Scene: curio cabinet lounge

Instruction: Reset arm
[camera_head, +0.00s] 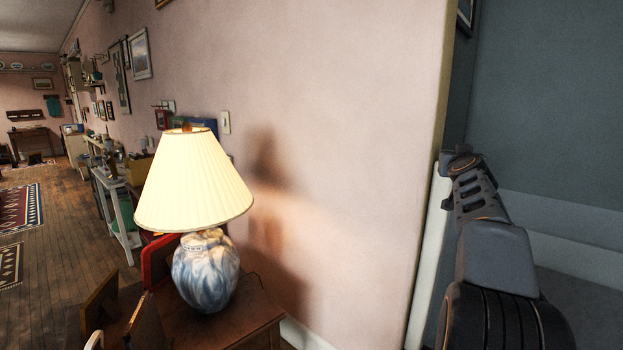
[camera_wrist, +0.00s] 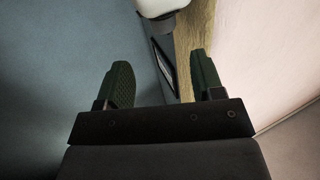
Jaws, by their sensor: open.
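My gripper (camera_wrist: 160,82) shows in the wrist view with its two dark green fingers spread apart. It is open and nothing is between the fingers. Behind it are a blue-grey surface on the left, a wooden strip and a pale pink surface on the right. In the head view my arm rises at the right side, in front of the blue-grey wall and beside the wall's end. The fingers cannot be made out in that view.
A lit lamp (camera_head: 205,270) with a cream shade stands on a wooden table (camera_head: 255,315) against the pink wall (camera_head: 340,130). A white side table (camera_head: 118,215) stands farther back. Wooden floor (camera_head: 60,250) with patterned rugs (camera_head: 20,208) is open at the left.

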